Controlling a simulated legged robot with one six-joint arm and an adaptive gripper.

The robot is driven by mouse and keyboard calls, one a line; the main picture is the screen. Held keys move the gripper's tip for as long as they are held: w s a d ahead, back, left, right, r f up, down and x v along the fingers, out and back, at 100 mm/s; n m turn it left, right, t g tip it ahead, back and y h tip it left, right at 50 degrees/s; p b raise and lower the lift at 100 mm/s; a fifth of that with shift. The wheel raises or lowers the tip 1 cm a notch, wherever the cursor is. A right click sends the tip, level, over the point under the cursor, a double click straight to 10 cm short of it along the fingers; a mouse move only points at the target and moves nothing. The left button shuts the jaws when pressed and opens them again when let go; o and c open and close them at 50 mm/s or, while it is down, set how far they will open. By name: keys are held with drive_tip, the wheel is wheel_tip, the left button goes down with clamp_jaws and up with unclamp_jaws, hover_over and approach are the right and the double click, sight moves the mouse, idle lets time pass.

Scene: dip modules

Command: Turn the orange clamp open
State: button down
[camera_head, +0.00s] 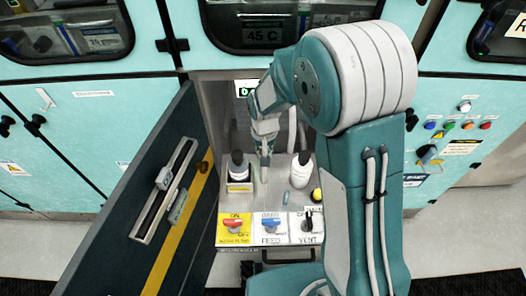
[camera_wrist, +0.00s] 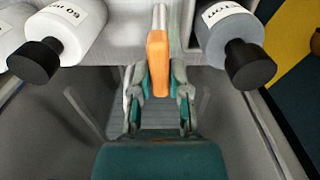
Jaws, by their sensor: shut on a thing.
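The orange clamp (camera_wrist: 157,58) shows in the middle of the wrist view as an upright orange lever on a pale metal stem. My gripper (camera_wrist: 159,82) has one finger on each side of its lower part and is shut on it. In the head view my gripper (camera_head: 265,148) reaches down over the bench between two bottles. The clamp is not clearly visible there, behind my gripper and wrist.
A dark-capped bottle (camera_head: 239,172) stands left and a white bottle (camera_head: 300,170) right of my gripper. Red, blue and black valve handles line the front panel (camera_head: 270,240). An open dark door (camera_head: 120,215) stands on the left.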

drive_tip(key=shift+m, duration=0.4)
drive_tip(key=c, duration=0.6)
unclamp_jaws()
wheel_tip(320, 180, up, 12)
drive_tip(key=shift+f, duration=0.1)
idle(0.4)
drive_tip(key=s+d+r+t, duration=0.2)
drive_tip(key=s+d+r, duration=0.4)
drive_tip(key=s, duration=0.4)
drive_tip(key=s+d+r+t, duration=0.3)
drive_tip(key=s+d+r, duration=0.3)
drive_tip(key=s, duration=0.3)
drive_tip(key=shift+s+d+r+n+t, duration=0.3)
drive_tip(key=shift+s+r, duration=0.05)
drive_tip(key=shift+s, duration=0.05)
